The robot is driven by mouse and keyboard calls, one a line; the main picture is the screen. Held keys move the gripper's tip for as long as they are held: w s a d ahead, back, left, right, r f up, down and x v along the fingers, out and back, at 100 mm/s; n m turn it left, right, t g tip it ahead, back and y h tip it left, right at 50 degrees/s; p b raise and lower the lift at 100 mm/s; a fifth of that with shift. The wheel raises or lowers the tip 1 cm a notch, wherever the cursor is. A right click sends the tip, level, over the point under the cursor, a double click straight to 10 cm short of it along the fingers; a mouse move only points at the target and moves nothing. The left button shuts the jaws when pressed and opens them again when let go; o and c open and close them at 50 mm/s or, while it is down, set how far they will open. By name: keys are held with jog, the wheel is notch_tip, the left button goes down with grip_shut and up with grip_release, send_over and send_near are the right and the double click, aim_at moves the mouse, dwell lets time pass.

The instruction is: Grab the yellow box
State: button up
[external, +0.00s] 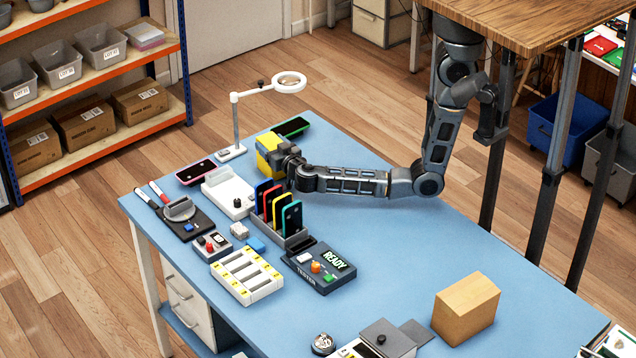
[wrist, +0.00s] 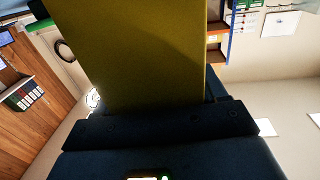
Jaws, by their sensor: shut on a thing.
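The yellow box (external: 267,142) is at the far end of the blue table in the external view, with a dark part at its right side where my gripper (external: 287,163) meets it. My gripper is shut on the box. In the wrist view the yellow box (wrist: 150,50) fills the upper middle, right up against the dark gripper body (wrist: 160,140). The fingertips are hidden there. I cannot tell whether the box touches the table.
Phones in a rack (external: 278,215) stand just in front of my gripper. A magnifier lamp (external: 237,120) stands left of the box. A pink-edged phone (external: 196,171) and a green-edged phone (external: 291,127) lie nearby. A cardboard box (external: 466,308) sits at the front right.

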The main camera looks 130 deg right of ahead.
jog(key=c, duration=0.5)
